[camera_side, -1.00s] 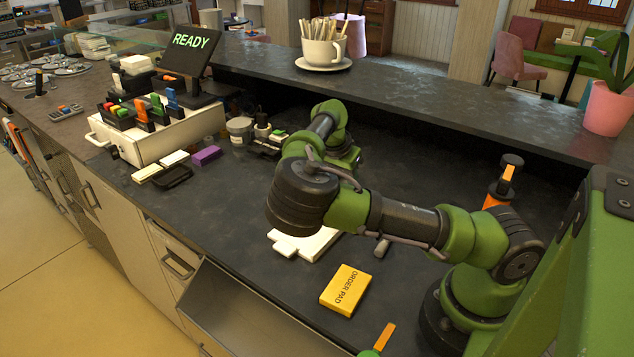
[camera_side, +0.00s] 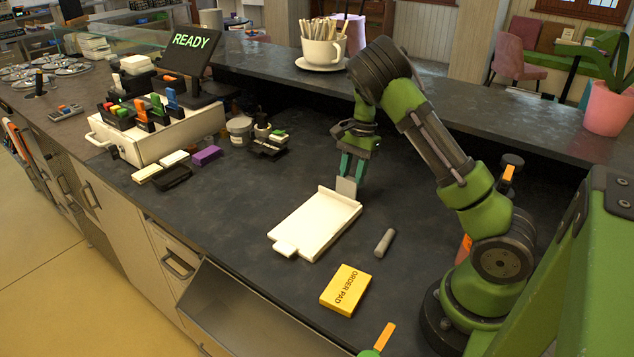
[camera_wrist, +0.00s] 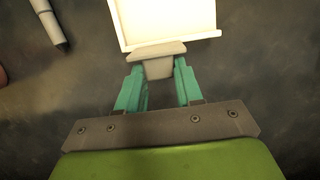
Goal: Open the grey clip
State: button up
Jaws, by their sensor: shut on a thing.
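The grey clip (camera_side: 346,187) is at the far end of the white board (camera_side: 315,224) and stands up from it, roughly upright. My gripper (camera_side: 352,170) has its teal fingers down over the clip's upper part. In the wrist view, the clip (camera_wrist: 157,62) shows a wide bar along the edge of the white board (camera_wrist: 165,18) and a narrower tab. My gripper (camera_wrist: 158,80) is shut on that tab, with one finger at each side. The fingers hide part of the tab.
A grey cylinder (camera_side: 384,242) lies right of the board, and a yellow order pad (camera_side: 345,290) lies in front. Left are a purple block (camera_side: 207,156) and a white drawer unit (camera_side: 160,135). A raised ledge (camera_side: 450,100) with a cup (camera_side: 323,50) runs behind.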

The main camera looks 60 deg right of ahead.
jog(key=shift+d, duration=0.1)
jog(key=o, duration=1.1)
jog(key=shift+c, duration=0.2)
jog(key=v, duration=1.6)
jog(key=shift+d+r, duration=0.3)
jog(key=shift+d, duration=0.1)
